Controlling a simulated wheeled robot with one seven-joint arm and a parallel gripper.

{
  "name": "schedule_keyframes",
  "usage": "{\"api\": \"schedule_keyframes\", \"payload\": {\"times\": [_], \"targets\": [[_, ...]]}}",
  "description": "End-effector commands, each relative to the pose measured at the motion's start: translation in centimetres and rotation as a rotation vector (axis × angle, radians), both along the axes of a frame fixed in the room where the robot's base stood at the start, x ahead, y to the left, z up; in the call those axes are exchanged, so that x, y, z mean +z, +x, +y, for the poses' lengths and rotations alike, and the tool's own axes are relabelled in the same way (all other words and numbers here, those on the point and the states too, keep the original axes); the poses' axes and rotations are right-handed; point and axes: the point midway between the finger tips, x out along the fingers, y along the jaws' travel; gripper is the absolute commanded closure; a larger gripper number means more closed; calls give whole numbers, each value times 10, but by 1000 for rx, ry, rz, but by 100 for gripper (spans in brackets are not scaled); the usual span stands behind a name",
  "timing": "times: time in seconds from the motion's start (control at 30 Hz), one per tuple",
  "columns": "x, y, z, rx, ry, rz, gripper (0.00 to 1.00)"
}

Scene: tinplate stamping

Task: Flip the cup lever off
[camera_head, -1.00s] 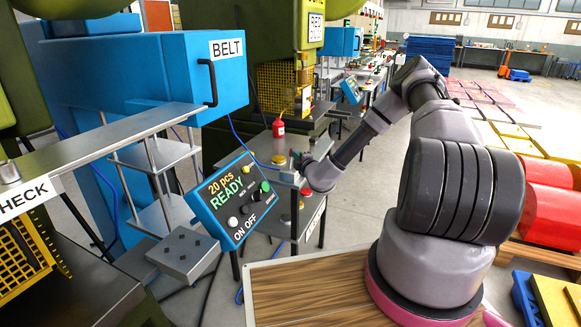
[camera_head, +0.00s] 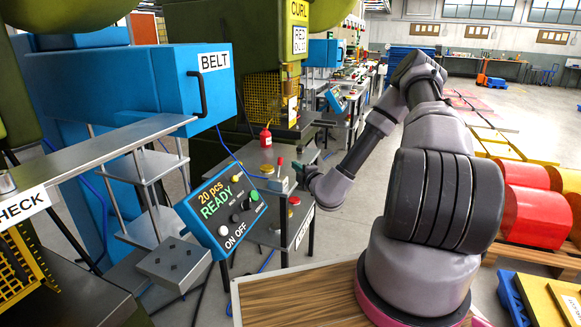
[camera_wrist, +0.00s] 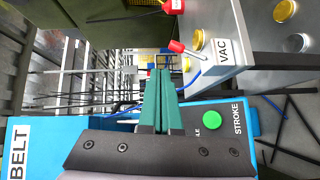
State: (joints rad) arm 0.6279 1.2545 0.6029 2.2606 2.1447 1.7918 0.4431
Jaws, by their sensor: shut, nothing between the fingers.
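The lever with a red tip (camera_wrist: 177,47) stands on a white box marked VAC (camera_wrist: 215,45) in the wrist view. It is up and to the right of my fingertips. In the head view, what looks like the same red-tipped lever (camera_head: 280,163) stands at the table corner. My gripper (camera_head: 298,164) is just right of it, small and partly hidden by my wrist. In the wrist view my gripper's teal fingers (camera_wrist: 160,76) are shut together with nothing between them, and a gap shows between them and the lever.
A blue control panel (camera_head: 203,208) reads READY, with ON OFF marks. A red bottle (camera_head: 266,138) and yellow lids (camera_head: 267,169) are on the metal table. A blue BELT machine (camera_head: 150,85) is at left. Open floor lies behind my arm.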

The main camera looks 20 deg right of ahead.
Motion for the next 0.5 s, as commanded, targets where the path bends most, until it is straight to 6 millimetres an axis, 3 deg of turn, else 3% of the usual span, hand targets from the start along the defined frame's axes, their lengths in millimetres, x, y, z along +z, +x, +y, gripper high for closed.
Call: {"api": "schedule_keyframes", "payload": {"times": [0.2, 0.5], "targets": [[7, -20, -4, 1, 0, -1, 100], [8, -22, -5, 0, -1, -1, 100]]}}
